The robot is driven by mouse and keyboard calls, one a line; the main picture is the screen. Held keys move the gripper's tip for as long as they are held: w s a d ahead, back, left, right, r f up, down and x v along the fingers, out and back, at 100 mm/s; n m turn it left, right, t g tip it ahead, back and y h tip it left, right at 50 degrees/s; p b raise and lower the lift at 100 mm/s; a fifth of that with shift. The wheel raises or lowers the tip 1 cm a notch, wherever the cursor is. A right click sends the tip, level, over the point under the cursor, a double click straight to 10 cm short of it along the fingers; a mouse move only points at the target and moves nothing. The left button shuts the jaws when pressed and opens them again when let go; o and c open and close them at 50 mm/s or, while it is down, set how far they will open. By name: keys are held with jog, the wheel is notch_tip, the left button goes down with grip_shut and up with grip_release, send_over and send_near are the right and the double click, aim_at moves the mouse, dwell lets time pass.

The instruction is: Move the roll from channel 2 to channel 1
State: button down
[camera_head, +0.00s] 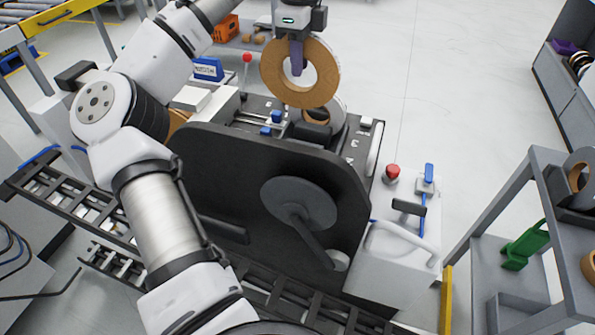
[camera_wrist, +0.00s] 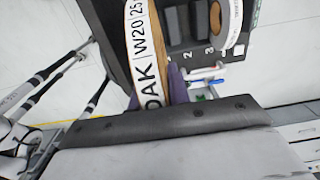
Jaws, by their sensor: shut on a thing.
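A brown ring-shaped roll (camera_head: 326,75) hangs from my gripper (camera_head: 297,66) above the machine in the head view. One purple finger shows in the roll's hole; my gripper is shut on its band. In the wrist view the roll (camera_wrist: 139,40) shows edge-on, with black lettering including "OAK" and "W20" on a white label. The dark channel block (camera_wrist: 186,43) lies just beyond it, with the numbers 2 and 3 readable. The roll appears clear of the block. Channel 1's number is hidden or unclear.
Another roll (camera_wrist: 232,25) sits at the right of the block. The black machine (camera_head: 225,175) carries a grey disc and crank in front. A red button (camera_head: 392,171) and blue-handled lever stand right. A grey rack (camera_head: 545,215) is further right.

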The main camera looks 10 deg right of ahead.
aim_at(300, 90)
notch_tip(300, 90, down, 20)
dwell(0.6)
jog(key=shift+s+a, duration=0.1)
jog(key=shift+f, duration=0.3)
jog(key=c, duration=1.3)
grip_release()
notch_tip(300, 90, up, 12)
jog(key=shift+f+b, duration=0.1)
jog(key=shift+b, duration=0.3)
jog(key=shift+r, duration=0.4)
